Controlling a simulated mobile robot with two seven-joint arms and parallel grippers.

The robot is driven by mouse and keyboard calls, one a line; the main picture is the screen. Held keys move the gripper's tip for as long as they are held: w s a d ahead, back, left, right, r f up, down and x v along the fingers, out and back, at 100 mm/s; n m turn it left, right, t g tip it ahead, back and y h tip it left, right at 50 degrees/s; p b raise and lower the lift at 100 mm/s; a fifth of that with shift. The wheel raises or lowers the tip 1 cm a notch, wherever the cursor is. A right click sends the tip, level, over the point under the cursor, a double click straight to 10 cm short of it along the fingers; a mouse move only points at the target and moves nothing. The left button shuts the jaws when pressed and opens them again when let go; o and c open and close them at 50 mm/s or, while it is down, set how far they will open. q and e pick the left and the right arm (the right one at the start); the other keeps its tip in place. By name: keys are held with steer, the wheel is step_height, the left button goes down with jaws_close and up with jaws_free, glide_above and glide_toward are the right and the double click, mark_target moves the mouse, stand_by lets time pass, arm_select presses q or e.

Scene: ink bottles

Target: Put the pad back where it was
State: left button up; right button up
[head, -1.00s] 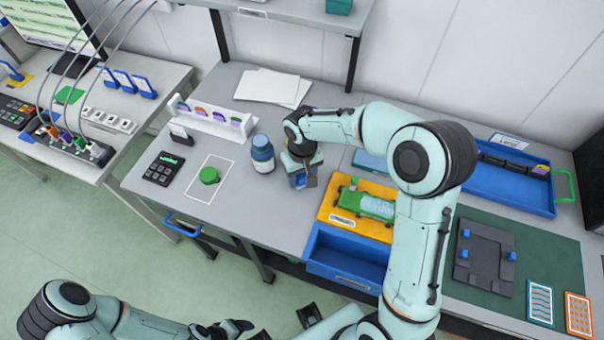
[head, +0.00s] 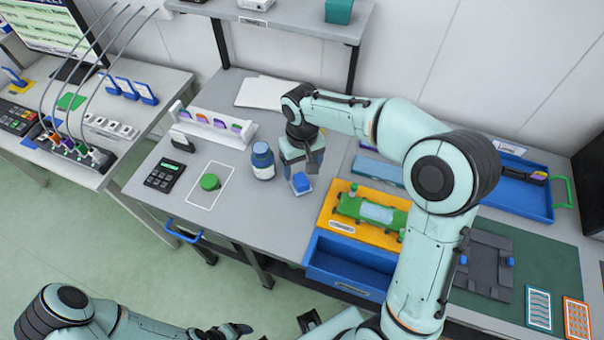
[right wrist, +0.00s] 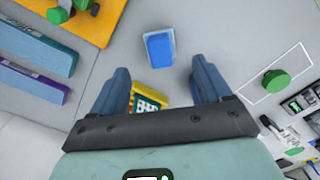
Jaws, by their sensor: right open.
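A small blue block (head: 301,183) with a pale rim, perhaps the pad, sits on the grey table right of the blue bottle (head: 263,160). In the right wrist view the blue block (right wrist: 159,50) lies beyond my fingertips, apart from them. My right gripper (head: 303,164) is open and empty, just behind and above the block; both fingers show in the wrist view (right wrist: 162,78). A yellow object (right wrist: 150,97) with a pale grid shows partly between the fingers there. My left gripper (head: 236,329) is at the bottom edge, its jaws unclear.
A green-topped item (head: 209,182) stands in a white outlined rectangle (head: 222,172) left of the bottle. A keypad (head: 165,174), a white rack (head: 215,124), an orange tray (head: 331,218) and a blue open drawer (head: 352,265) are around. Bare table lies in front of the block.

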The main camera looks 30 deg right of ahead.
mark_target(302, 180)
steer(key=shift+r, duration=1.95)
